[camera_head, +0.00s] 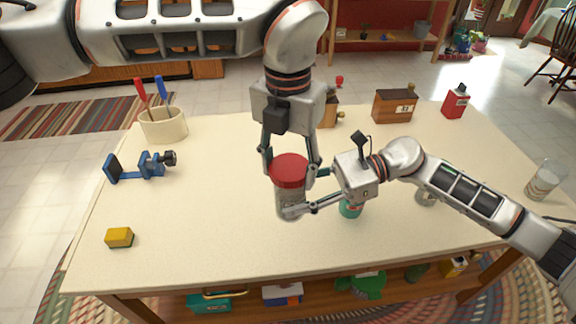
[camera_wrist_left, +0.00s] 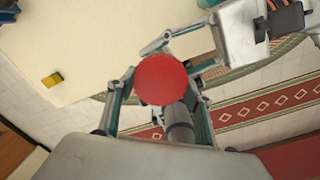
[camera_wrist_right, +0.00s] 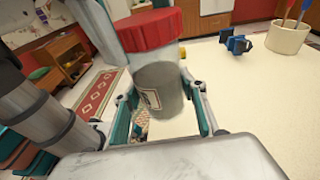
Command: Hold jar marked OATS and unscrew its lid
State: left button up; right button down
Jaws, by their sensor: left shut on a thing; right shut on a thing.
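The jar (camera_head: 288,200) has a clear-grey body and a red lid (camera_head: 289,170). It stands upright near the middle of the table. My left gripper (camera_head: 291,178) comes down from above and is shut on the red lid, its fingers on either side. In the left wrist view the lid (camera_wrist_left: 161,79) sits between the fingers. My right gripper (camera_head: 303,193) comes from the right and is shut around the jar body. In the right wrist view the body (camera_wrist_right: 160,88) shows part of a pale label, too small to read. No clear gap shows between lid and body.
A teal-green container (camera_head: 350,209) stands just right of the jar, under my right gripper. A blue clamp-like tool (camera_head: 140,166), a cream crock (camera_head: 163,126) and a yellow block (camera_head: 119,237) are left. A wooden box (camera_head: 393,107), red can (camera_head: 455,103) and glass (camera_head: 543,182) are right.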

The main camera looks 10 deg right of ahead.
pick_arm(q)
jog(key=n, duration=0.7)
jog(key=shift+s+d, duration=0.1)
jog(key=n, duration=0.6)
jog(key=shift+d, duration=0.15)
jog(key=shift+r, duration=0.25)
jog(key=shift+r, duration=0.85)
jog(key=shift+r, duration=0.1)
jog(key=shift+r, duration=1.95)
jog(key=shift+f, duration=0.1)
